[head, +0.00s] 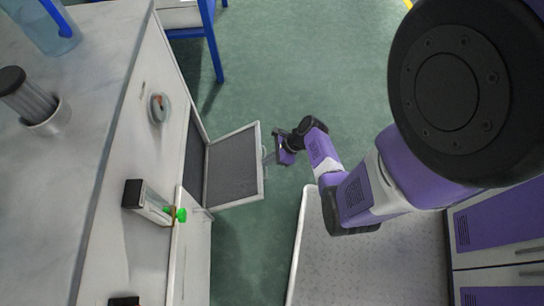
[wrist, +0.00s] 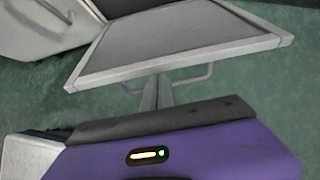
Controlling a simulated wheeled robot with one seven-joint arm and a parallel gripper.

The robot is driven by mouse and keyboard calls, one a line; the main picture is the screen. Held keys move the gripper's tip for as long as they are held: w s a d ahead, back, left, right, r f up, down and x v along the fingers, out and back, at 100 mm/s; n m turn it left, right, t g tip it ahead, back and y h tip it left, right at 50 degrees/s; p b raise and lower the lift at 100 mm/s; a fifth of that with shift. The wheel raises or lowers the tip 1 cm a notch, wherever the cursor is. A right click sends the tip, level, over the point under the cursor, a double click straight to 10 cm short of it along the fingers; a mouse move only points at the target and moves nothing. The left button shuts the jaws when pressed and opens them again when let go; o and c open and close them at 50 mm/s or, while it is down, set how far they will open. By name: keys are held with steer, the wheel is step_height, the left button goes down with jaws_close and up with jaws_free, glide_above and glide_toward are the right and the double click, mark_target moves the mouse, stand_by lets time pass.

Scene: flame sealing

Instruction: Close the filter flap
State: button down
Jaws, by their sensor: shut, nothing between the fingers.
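The filter flap (head: 235,168) is a grey mesh panel in a light frame. It stands swung open from the front of the white cabinet, hinged at its left side in the head view. It fills the upper part of the wrist view (wrist: 180,38), with its bar handle (wrist: 195,79) below the frame edge. My gripper (head: 267,159) is shut and empty at the flap's free edge, by the handle. In the wrist view my fingers (wrist: 164,90) point at the handle; I cannot tell whether they touch it.
The cabinet (head: 140,185) carries a red-and-grey dial (head: 159,108) and a black-capped fitting with a green knob (head: 181,214). A blue-framed table (head: 213,45) stands at the back. Green floor (head: 290,60) is clear behind my arm.

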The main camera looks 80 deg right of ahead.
steer(key=w+r+g+p, duration=0.1)
steer(key=r+p, duration=0.1)
steer(key=w+r+p, duration=0.2)
steer(key=p, duration=0.1)
steer(key=w+a+r+g+p, duration=0.1)
steer(key=r+p, duration=0.1)
steer(key=p, duration=0.1)
steer(key=shift+w+a+r+g+h, duration=0.1)
steer(key=shift+w+r+g+h, duration=0.2)
steer(key=shift+r+h, duration=0.1)
steer(key=w+a+r+p, duration=0.2)
steer(key=w+r+p, duration=0.2)
steer(key=w, duration=0.5)
steer(key=w+a+r+p, duration=0.2)
steer(key=w+r+p, duration=0.1)
steer(key=w, duration=0.5)
steer(key=shift+w+a+r+p, duration=0.4)
steer(key=shift+r, duration=0.3)
steer(key=p+v, duration=0.3)
steer(key=v, duration=0.4)
steer(key=shift+r+p, duration=0.35)
steer(key=shift+r, duration=0.05)
steer(key=shift+s+d, duration=0.1)
steer(key=shift+s, duration=0.05)
